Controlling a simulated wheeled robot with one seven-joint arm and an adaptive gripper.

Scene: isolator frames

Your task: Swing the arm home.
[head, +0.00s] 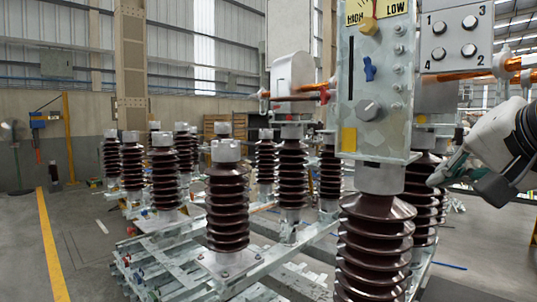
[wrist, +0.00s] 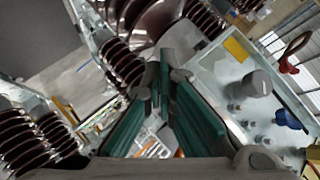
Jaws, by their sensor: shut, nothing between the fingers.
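My arm comes in from the right edge of the head view, and my gripper (head: 436,182) is at its end, right of the grey control panel (head: 385,133). The gripper is shut and empty. It hangs in front of or beside a brown ribbed insulator; the exact gap is hard to tell. In the wrist view the green-padded fingers of my gripper (wrist: 163,84) point away from the camera, with the control panel (wrist: 213,66) tilted on the right. No contact with the panel shows.
A numbered button box (head: 455,28) is at upper right. Several brown insulators (head: 228,205) stand on metal frames. Open floor (head: 25,245) lies at far left.

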